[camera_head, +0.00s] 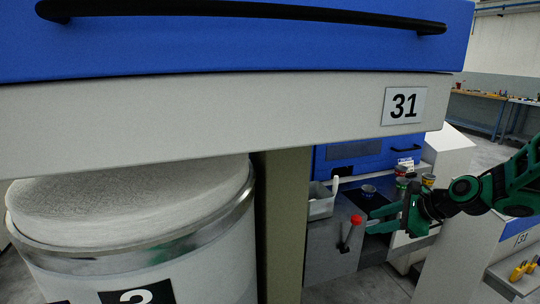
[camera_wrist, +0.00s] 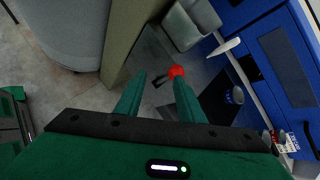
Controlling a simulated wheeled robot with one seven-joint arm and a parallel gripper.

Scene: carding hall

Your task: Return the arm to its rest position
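My green gripper (camera_head: 369,220) is at the right of the head view, in front of the grey worktop, at the end of my green and black arm. In the wrist view my gripper (camera_wrist: 160,77) has its two fingers apart with nothing held between them. A red-topped object (camera_head: 356,219) shows just left of the fingertips in the head view. In the wrist view this red-topped object (camera_wrist: 177,71) appears just beyond the right fingertip; I cannot tell whether they touch.
A large white can (camera_head: 215,262) stands at left under the blue and white machine marked 31 (camera_head: 404,105). A beige post (camera_head: 286,215) stands beside it. A grey bin (camera_head: 321,208) and several small tins, including a blue one (camera_head: 368,191), sit near the gripper.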

